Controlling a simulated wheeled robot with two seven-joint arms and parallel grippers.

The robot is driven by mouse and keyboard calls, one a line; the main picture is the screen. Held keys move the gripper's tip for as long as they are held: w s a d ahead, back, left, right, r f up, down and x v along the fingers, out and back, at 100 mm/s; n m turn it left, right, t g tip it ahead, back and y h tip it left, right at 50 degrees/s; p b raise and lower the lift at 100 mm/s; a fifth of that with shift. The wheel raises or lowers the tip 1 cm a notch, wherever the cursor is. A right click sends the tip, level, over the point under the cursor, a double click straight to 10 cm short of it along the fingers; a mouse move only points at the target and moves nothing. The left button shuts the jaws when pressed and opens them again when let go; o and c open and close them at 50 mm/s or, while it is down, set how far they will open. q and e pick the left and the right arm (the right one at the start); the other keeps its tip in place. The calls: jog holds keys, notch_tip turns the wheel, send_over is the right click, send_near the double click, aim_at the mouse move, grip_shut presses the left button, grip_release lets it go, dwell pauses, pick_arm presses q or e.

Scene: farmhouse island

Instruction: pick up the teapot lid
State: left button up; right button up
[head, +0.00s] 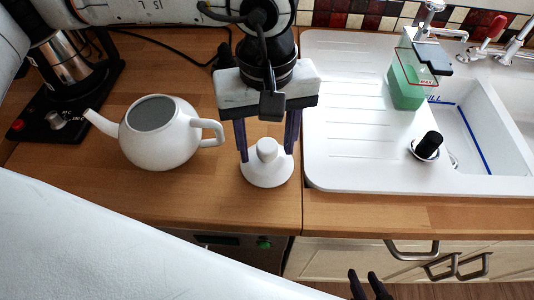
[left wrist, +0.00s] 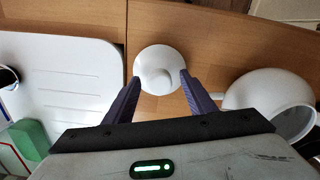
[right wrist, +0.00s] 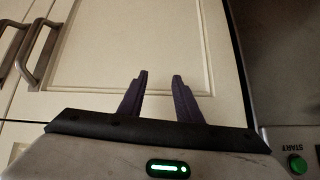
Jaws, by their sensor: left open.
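The white teapot lid (head: 267,170) with its round knob lies on the wooden counter, right of the white teapot (head: 160,140), which stands open without a lid. My left gripper (head: 268,158) is open above the lid, with its fingers on either side of the knob. In the left wrist view the lid (left wrist: 158,68) lies between and just beyond the fingertips (left wrist: 160,78). I cannot tell whether the fingers touch it. My right gripper (right wrist: 159,76) is empty in front of the cabinet doors, its fingers apart; its dark fingertips also show low in the head view (head: 368,284).
A coffee maker (head: 70,65) on a black base stands at the left. Cabinet handles (head: 410,250) stick out below the counter.

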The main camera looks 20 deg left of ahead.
aim_at(267, 144)
pick_arm(q)
jog(key=shift+f, duration=0.25)
jog(key=c, duration=1.2)
notch_tip(267, 144, up, 10)
jog(key=shift+r+b, duration=0.1)
jog(key=shift+b, duration=0.5)
